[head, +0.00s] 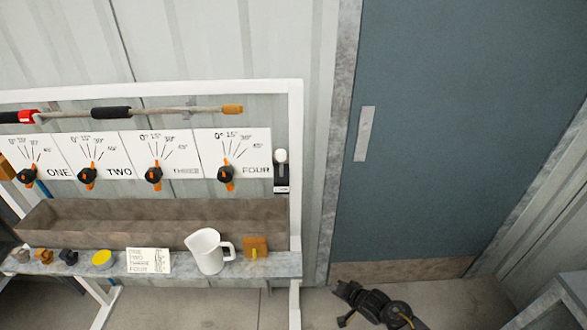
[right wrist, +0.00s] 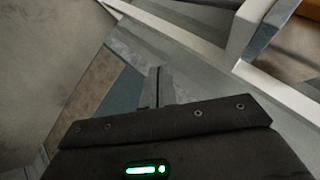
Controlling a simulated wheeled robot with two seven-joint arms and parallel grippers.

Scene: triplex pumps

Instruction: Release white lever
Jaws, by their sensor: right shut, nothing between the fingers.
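The white lever (head: 281,157) is a rounded white knob on a small black switch plate (head: 281,178) at the right end of the panel row, beside the FOUR dial. Nothing touches it. My right gripper (head: 372,302) is black and low in the head view, right of the rack and below the blue door, well apart from the lever. In the right wrist view its fingers (right wrist: 157,88) are together with nothing between them. The lever cannot be made out in that view. My left gripper is not in view.
Dials ONE to FOUR with black and orange knobs (head: 227,174) sit above a brown trough (head: 150,222). A shelf (head: 200,268) holds a white pitcher (head: 207,250), a note (head: 148,260) and small items. A hose wand (head: 165,111) lies above the panels. The blue door (head: 460,120) is right.

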